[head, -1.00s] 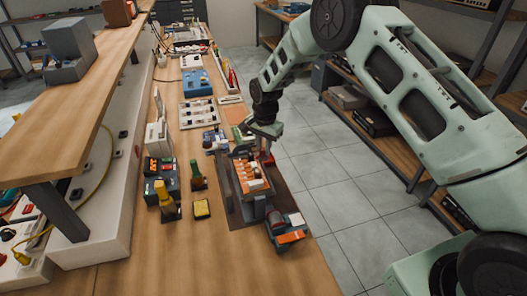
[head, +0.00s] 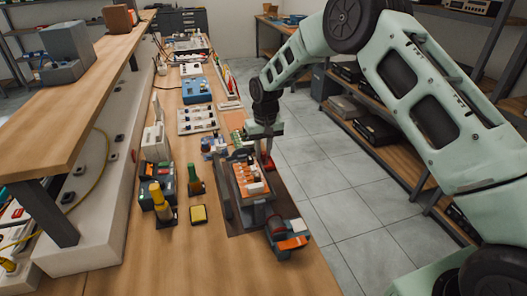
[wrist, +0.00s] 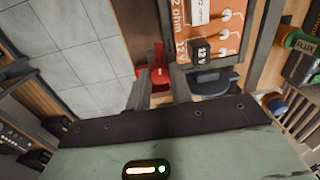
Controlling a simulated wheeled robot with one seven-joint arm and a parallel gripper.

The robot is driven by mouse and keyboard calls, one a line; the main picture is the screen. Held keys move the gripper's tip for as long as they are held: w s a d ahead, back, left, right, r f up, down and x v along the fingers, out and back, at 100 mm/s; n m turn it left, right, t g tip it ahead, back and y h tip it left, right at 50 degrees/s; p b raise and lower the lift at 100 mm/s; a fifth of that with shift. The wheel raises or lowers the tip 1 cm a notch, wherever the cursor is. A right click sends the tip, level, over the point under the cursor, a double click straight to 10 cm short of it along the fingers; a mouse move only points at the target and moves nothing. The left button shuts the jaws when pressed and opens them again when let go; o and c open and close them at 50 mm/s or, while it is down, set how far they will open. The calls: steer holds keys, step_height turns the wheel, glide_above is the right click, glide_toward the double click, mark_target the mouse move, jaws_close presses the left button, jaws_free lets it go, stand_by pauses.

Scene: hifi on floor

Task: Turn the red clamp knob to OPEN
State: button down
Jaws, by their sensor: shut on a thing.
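The red clamp knob (wrist: 155,73) shows between the two dark fingers of my gripper (wrist: 159,88) in the wrist view. The fingers are shut on it and hide part of it. In the head view the knob (head: 268,162) is a small red patch just below my gripper (head: 266,150), at the right side of a dark clamp fixture (head: 226,205). An orange circuit board (head: 240,181) with white blocks sits in the fixture; it also shows in the wrist view (wrist: 235,42). I cannot read any OPEN mark.
A grey and orange device (head: 288,238) stands at the fixture's near end. Bottles (head: 195,180), a yellow box (head: 199,214) and a blue unit (head: 197,89) are left and behind. The bench's right edge is close to the fixture, with tiled floor (head: 335,180) beyond.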

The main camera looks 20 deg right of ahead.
mark_target(265, 152)
steer(key=shift+n, duration=0.8)
steer(key=c, duration=1.2)
jaws_free()
steer(key=shift+c, duration=0.2)
steer(key=shift+r, duration=0.1)
step_height(265, 152, up, 17)
steer(key=b, duration=0.3)
steer(key=shift+d+r, duration=0.15)
steer(key=shift+d, duration=0.15)
steer(key=shift+w, duration=0.1)
